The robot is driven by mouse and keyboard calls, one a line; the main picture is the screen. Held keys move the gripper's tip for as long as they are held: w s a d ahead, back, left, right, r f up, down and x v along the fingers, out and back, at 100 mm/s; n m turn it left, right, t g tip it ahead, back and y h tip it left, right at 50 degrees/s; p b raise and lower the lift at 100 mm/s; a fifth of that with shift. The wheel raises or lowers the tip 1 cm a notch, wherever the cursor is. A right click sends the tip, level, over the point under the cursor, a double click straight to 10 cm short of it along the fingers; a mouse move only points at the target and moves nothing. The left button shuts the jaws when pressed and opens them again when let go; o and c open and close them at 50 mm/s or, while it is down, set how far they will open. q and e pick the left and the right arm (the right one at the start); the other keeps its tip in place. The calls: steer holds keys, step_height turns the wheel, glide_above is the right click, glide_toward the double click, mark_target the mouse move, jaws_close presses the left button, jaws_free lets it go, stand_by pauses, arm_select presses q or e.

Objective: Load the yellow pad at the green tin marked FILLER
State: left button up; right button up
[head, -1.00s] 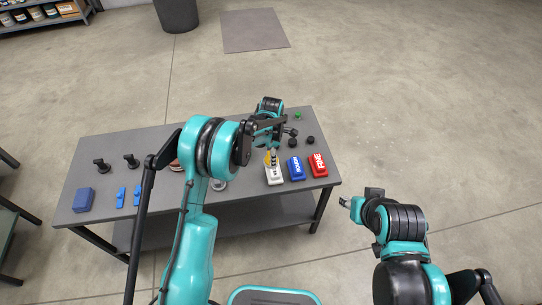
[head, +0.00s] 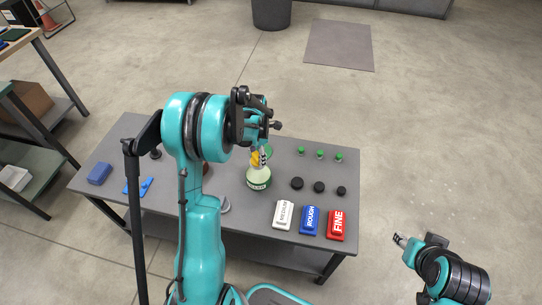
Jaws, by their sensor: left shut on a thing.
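The tin (head: 259,181), pale with a green band and small lettering I cannot read for sure, stands on the grey table (head: 240,215). My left gripper (head: 262,157) is right above the tin and shut on the yellow pad (head: 255,158). Only a small part of the pad shows; the fingers hide the rest. I cannot tell whether the pad touches the tin. Some green shows just behind the fingers. My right gripper (head: 400,240) is off the table's right front corner, apart from everything; its jaws are too small to judge.
White MEDIUM (head: 283,214), blue ROUGH (head: 310,220) and red FINE (head: 336,225) blocks line the right front. Black discs (head: 319,187) and small green items (head: 320,153) lie behind them. A blue block (head: 99,174) and blue piece (head: 138,187) lie left. My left arm hides the table's middle.

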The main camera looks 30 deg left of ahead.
arm_select(q)
steer(key=shift+s+f+b, duration=0.1)
steer(key=shift+f+b, duration=0.25)
steer(key=shift+f, duration=0.25)
steer(key=shift+f+b, duration=1.45)
steer(key=shift+f, duration=0.8)
steer(key=shift+f+b, duration=0.55)
steer(key=shift+r, duration=0.1)
steer(key=shift+r+p, duration=2.3)
steer(key=shift+r, duration=1.15)
